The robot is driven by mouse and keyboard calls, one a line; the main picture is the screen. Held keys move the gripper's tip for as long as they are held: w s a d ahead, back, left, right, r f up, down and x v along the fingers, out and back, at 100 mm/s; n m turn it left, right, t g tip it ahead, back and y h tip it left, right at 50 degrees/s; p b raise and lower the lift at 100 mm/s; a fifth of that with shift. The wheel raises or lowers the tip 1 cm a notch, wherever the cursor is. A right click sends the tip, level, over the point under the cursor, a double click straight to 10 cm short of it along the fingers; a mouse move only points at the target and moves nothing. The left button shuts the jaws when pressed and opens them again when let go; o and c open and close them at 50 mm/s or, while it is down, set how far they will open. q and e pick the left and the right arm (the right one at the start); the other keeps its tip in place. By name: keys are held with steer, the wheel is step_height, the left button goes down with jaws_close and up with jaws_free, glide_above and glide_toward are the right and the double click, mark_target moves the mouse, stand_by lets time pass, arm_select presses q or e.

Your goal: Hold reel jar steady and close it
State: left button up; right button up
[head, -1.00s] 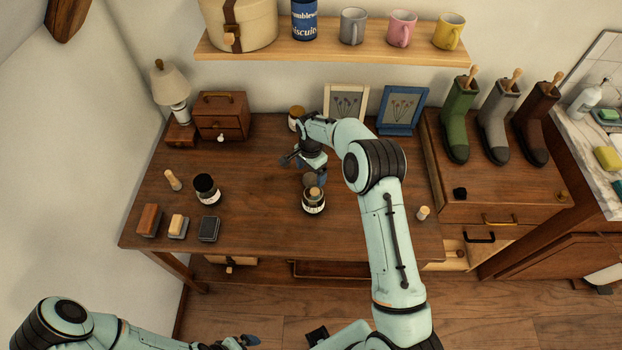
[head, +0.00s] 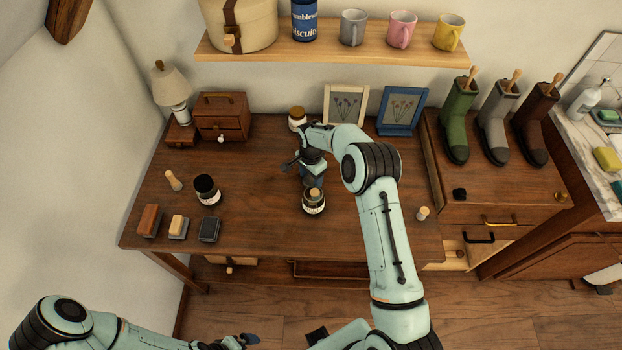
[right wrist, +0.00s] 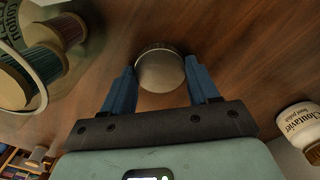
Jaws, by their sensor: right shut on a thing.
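The reel jar (head: 313,203) is a glass jar with a pale label, standing upright near the middle of the desk. In the right wrist view the jar (right wrist: 66,55) is open at upper left, with wooden reels of dark thread inside. My right gripper (right wrist: 160,80) is shut on a round grey lid (right wrist: 160,70), held between its blue fingers, apart from the jar's mouth. In the head view my right gripper (head: 312,178) is just behind the jar, its fingers partly hidden. My left gripper (head: 236,342) is low at the bottom edge, away from the jar; its jaws are unclear.
A dark jar (head: 207,189), a wooden-handled tool (head: 173,180) and several brushes or blocks stand at left. A boot polish jar (head: 297,118) and two picture frames stand at the back. A small cork-like piece (head: 423,213) is at right. The desk front is clear.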

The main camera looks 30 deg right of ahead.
mark_target(311, 179)
steer(key=shift+r, duration=0.1)
step_height(311, 179, up, 10)
stand_by(0.4)
arm_select(q)
steer(key=shift+s, duration=0.1)
steer(key=shift+c, duration=0.3)
